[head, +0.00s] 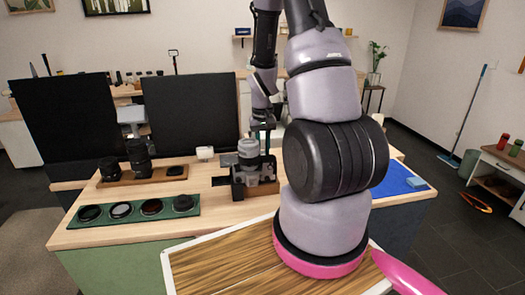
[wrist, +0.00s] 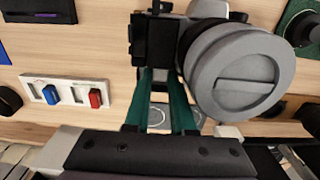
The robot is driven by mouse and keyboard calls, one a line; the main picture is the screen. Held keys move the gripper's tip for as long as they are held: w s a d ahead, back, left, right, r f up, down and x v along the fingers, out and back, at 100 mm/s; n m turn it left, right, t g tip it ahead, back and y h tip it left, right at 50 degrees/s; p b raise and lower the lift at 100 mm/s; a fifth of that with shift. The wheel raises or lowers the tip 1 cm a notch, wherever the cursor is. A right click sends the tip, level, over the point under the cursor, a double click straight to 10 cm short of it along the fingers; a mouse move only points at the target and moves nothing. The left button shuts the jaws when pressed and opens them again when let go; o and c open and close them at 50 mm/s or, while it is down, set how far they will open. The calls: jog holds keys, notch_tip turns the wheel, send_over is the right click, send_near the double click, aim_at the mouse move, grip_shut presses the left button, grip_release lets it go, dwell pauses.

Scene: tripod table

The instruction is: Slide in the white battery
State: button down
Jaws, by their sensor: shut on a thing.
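My gripper (wrist: 166,78) shows in the wrist view as two green fingers close together, with their tips beside the dark body of the camera (wrist: 152,40). The fingers are shut on a small pale thing that I take for the white battery; they hide most of it, and I cannot tell how far it sits inside the camera. The camera's big round grey lens front (wrist: 235,78) is just right of the fingers. In the head view the camera (head: 249,158) stands on the table, with my gripper (head: 262,133) beside its top.
A white holder (wrist: 68,92) with a blue battery (wrist: 49,94) and a red battery (wrist: 95,97) lies left in the wrist view. In the head view a green tray (head: 128,221) of filters and a wooden tray (head: 143,178) of lenses lie left, and a blue mat (head: 398,182) right.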

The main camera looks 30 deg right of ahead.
jog(key=shift+s+a, duration=0.1)
jog(key=shift+s, duration=0.2)
jog(key=c, duration=1.1)
grip_release()
jog(key=shift+w+d, duration=0.25)
jog(key=shift+w, duration=0.6)
jog(key=shift+w+d, duration=0.25)
jog(key=shift+w, duration=0.6)
jog(key=o, duration=0.6)
